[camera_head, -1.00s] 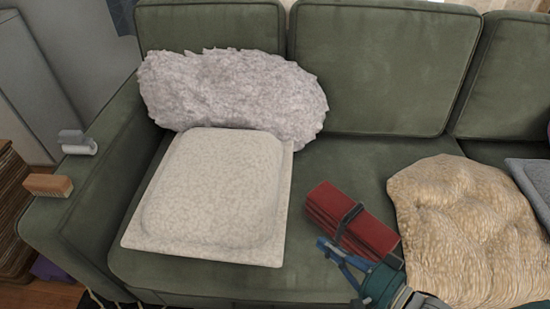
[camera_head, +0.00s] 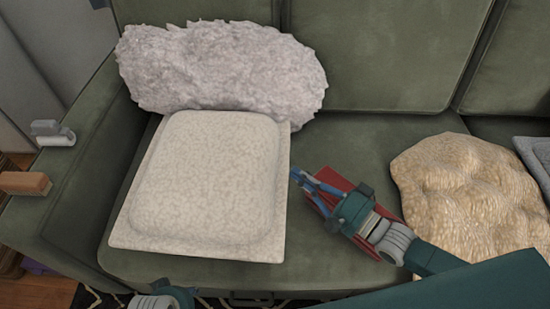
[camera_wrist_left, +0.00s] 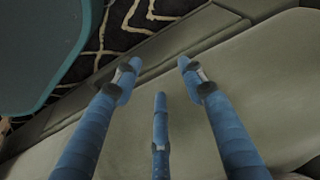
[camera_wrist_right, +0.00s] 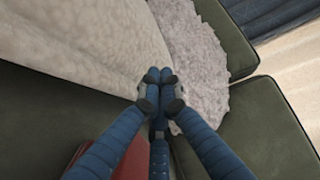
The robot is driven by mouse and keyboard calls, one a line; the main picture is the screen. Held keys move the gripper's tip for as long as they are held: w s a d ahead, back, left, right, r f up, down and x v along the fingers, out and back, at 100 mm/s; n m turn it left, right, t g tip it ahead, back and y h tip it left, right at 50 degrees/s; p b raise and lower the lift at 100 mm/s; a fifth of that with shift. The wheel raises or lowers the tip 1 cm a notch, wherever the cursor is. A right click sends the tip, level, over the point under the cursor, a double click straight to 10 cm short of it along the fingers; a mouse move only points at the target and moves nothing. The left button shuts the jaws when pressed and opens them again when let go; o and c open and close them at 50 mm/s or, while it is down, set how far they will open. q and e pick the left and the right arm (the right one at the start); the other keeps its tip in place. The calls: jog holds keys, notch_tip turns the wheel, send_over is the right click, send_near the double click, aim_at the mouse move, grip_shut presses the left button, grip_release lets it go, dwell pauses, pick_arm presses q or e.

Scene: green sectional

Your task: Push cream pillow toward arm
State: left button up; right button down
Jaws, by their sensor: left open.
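The cream square pillow (camera_head: 205,185) lies on the sofa seat at the left, in front of a fluffy grey pillow (camera_head: 220,70). My left gripper is mostly cut off at the bottom of the head view. In the left wrist view its fingers (camera_wrist_left: 155,70) are spread and empty above a pale surface.
A tan textured pillow (camera_head: 465,190) lies at the right.

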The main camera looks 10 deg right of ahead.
jog(key=b, duration=0.1)
send_near(261, 147)
jog(key=x, duration=0.4)
jog(key=shift+w+a, duration=0.25)
pick_arm(q)
jog(key=r, duration=0.4)
jog(key=shift+w+r, duration=0.2)
jog(key=shift+r, duration=0.05)
pick_arm(e)
jog(key=shift+a, duration=0.1)
